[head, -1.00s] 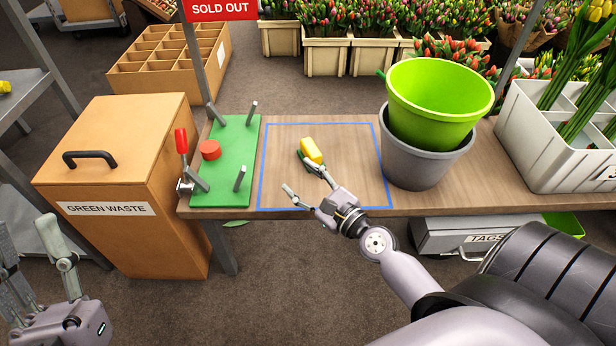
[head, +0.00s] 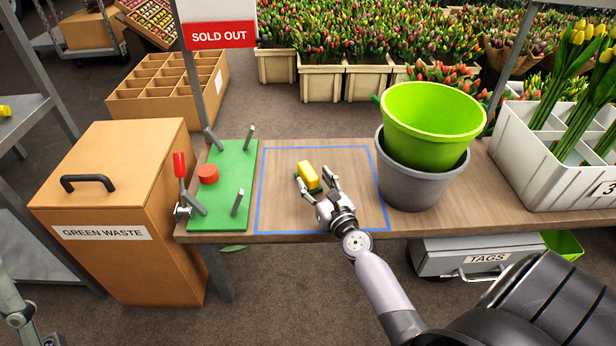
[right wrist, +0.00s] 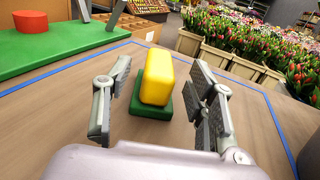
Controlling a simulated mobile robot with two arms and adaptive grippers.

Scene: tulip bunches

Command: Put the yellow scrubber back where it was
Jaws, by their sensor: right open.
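The yellow scrubber (head: 308,177), a yellow block on a dark green pad, rests on the wooden table inside a blue outlined square (head: 262,190). My right gripper (head: 321,188) is open, low over the table on the near side of the scrubber. In the right wrist view the scrubber (right wrist: 157,80) lies ahead and between the two spread fingers, with a gap on each side. Only a small part of my left gripper (head: 18,316) shows at the lower left edge; its jaws cannot be made out.
A green board (head: 232,175) with metal pegs and a red knob is left of the square. A lime bucket in a grey pot (head: 415,185) stands close on the right. A white tulip crate (head: 545,175) is farther right. The GREEN WASTE bin (head: 120,270) stands left of the table.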

